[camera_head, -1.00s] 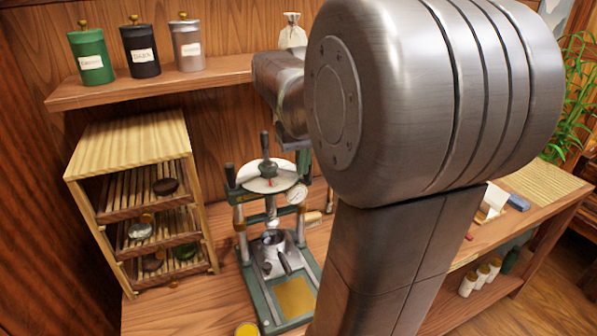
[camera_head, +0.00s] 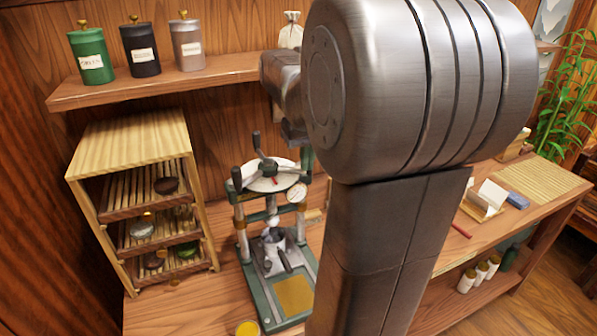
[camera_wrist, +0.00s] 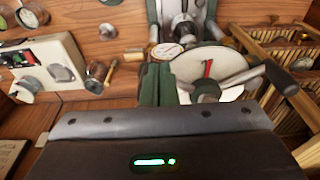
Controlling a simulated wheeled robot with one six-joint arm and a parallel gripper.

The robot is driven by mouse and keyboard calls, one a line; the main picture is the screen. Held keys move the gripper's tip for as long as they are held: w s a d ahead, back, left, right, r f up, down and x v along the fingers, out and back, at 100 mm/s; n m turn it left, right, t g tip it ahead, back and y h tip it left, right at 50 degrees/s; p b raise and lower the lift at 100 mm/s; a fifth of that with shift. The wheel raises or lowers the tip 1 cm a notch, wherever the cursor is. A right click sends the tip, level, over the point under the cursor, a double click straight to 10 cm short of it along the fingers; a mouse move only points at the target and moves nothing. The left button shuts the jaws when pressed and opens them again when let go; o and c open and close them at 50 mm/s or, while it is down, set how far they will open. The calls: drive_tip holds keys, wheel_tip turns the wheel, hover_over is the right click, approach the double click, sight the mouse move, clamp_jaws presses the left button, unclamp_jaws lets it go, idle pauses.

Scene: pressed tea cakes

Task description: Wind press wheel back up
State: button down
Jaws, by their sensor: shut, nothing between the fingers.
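The green tea press (camera_head: 262,290) stands on the counter, with its wheel (camera_head: 270,184) on top. The wheel is a pale disc with a red mark and dark-gripped handles, one sticking up at the upper left. In the wrist view the wheel (camera_wrist: 236,63) lies just right of my fingers, with its red mark showing and a dark handle at the right. My gripper (camera_wrist: 155,80) is shut and empty, its green fingers beside the disc's edge. I cannot tell whether they touch a handle. The head view shows little of my gripper behind my arm.
A slatted rack (camera_head: 130,140) with dark cakes stands left of the press. A shelf (camera_head: 150,82) with canisters runs above. A round gauge (camera_head: 297,193) sits on the press's right. A yellow-topped cup (camera_head: 247,329) is near the front. My arm hides the counter's middle.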

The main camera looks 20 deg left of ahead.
wheel_tip(320, 180, up, 8)
drive_tip(key=s+p, duration=0.1)
drive_tip(key=p, duration=0.2)
drive_tip(key=shift+s+f+p, duration=0.2)
drive_tip(key=shift+f+p, duration=0.05)
drive_tip(key=shift+p, duration=0.05)
idle(0.4)
drive_tip(key=shift+d, duration=0.1)
wheel_tip(320, 180, down, 8)
drive_tip(key=w+b, duration=0.1)
drive_tip(key=b, duration=0.2)
drive_tip(key=shift+w+r+b, duration=0.15)
drive_tip(key=shift+r+b, duration=0.1)
drive_tip(key=shift+b, duration=0.05)
idle(0.4)
